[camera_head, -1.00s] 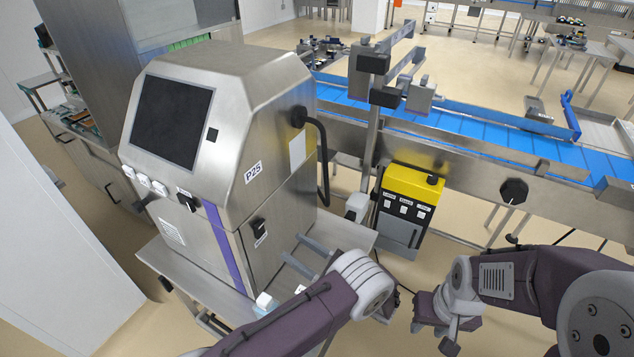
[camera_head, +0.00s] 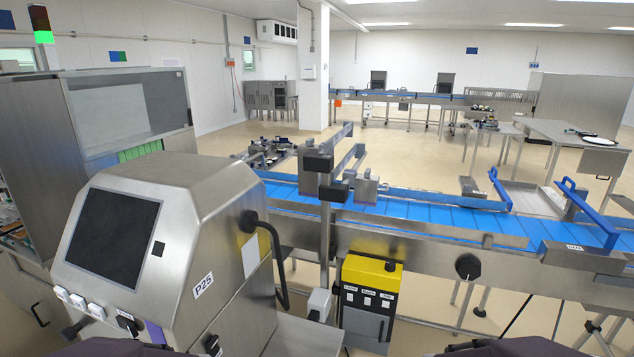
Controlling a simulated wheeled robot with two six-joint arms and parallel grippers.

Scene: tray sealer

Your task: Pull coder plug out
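The coder plug cannot be picked out for certain. A small whitish-grey block (camera_head: 319,304) stands beside the post, left of the yellow and black control box (camera_head: 370,290); I cannot tell whether it is the plug. The box has several labelled buttons and a dark knob on top. A steel machine labelled P25 (camera_head: 222,262) stands at the left, with a dark screen and a thick black cable or handle looping down its right side. Only purple parts of my arms show at the bottom edge. Both grippers are out of view.
A blue-belted conveyor (camera_head: 420,213) runs from the middle to the right, with a dark knob (camera_head: 468,266) on its front. A post with grey sensor heads (camera_head: 327,180) rises beside it. Open beige floor lies behind the conveyor, with steel tables (camera_head: 575,147) farther back.

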